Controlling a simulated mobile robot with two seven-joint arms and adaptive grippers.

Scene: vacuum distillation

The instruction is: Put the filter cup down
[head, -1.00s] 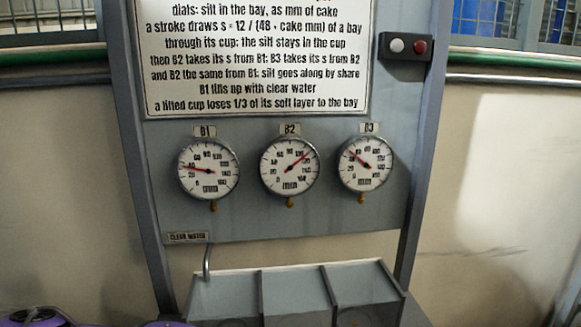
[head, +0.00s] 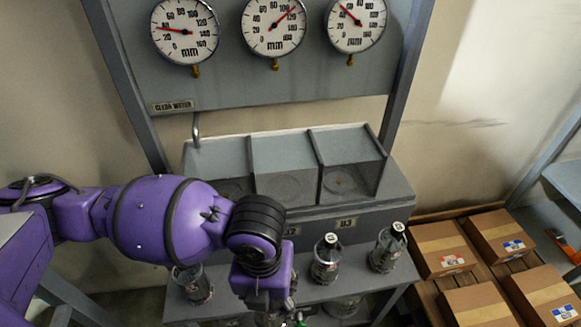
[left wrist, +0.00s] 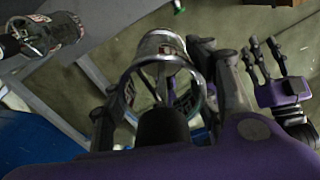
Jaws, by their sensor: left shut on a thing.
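My left gripper (left wrist: 165,105) is shut on a filter cup (left wrist: 160,45), a clear cup with a metal rim and bars, seen from above in the left wrist view. In the head view my left wrist hides most of this cup at the bottom edge. Three similar cups stand on the bench in the head view: one at left (head: 192,284), one in the middle (head: 326,262) and one at right (head: 386,252). A purple hand with dark, spread fingers, which looks like my right gripper (left wrist: 268,62), is empty in the left wrist view.
A grey trough with three bays (head: 285,185) stands behind the cups, below three dials (head: 275,25). A clear-water spout (head: 196,128) is at its left. Cardboard boxes (head: 470,265) lie on a pallet at right. Another vessel (head: 343,305) shows below the bench top.

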